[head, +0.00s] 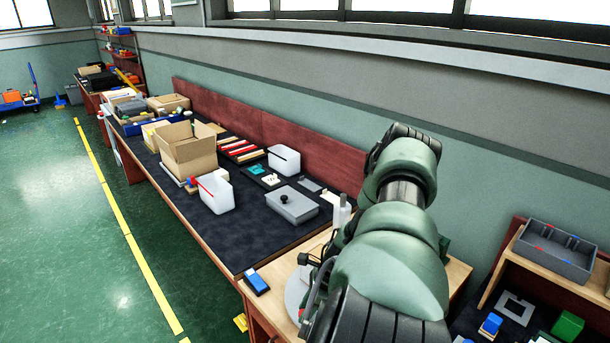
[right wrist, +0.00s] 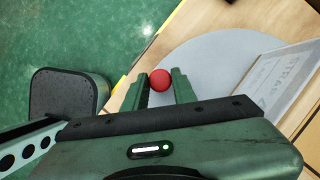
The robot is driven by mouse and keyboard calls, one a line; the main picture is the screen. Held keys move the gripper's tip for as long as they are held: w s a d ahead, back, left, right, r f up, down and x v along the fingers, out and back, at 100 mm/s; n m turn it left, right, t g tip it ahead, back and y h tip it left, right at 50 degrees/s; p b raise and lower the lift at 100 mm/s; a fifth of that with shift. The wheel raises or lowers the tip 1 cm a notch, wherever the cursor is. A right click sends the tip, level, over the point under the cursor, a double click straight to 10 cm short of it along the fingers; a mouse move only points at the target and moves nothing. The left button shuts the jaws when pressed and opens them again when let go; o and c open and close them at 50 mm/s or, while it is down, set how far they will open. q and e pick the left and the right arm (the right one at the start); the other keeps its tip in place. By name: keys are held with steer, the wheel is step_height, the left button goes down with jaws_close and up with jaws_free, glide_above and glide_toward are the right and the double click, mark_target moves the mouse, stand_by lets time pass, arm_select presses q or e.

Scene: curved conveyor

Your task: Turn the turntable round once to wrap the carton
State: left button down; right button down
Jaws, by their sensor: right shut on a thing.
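The turntable (right wrist: 212,60) is a flat grey disc on a wooden bench in the right wrist view. Part of it also shows in the head view (head: 294,292), left of my right arm. A red ball knob (right wrist: 160,80) is at its rim. My right gripper (right wrist: 159,90) is shut on this knob, one finger on each side. The carton (right wrist: 285,82) stands on the disc at the right of the wrist view, pale, with faint lettering; its far part is cut off. In the head view my arm hides the carton and most of the disc. My left gripper is not in view.
A long dark-topped bench (head: 245,238) runs to the back left with an open cardboard box (head: 187,153), white bins and a grey lidded box (head: 292,205). A blue device (head: 257,282) lies near the corner. A grey tray (head: 555,252) is at right. Green floor is clear at left.

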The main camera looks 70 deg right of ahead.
steer(key=c, duration=1.2)
jaws_free()
steer(key=shift+o, duration=0.2)
steer(key=shift+r, duration=0.1)
steer(key=shift+s+d+r, duration=0.1)
steer(key=shift+d+r, duration=0.05)
steer(key=shift+r, duration=0.15)
steer(key=b+v, duration=0.2)
steer(key=v, duration=0.5)
steer(key=shift+f, duration=0.1)
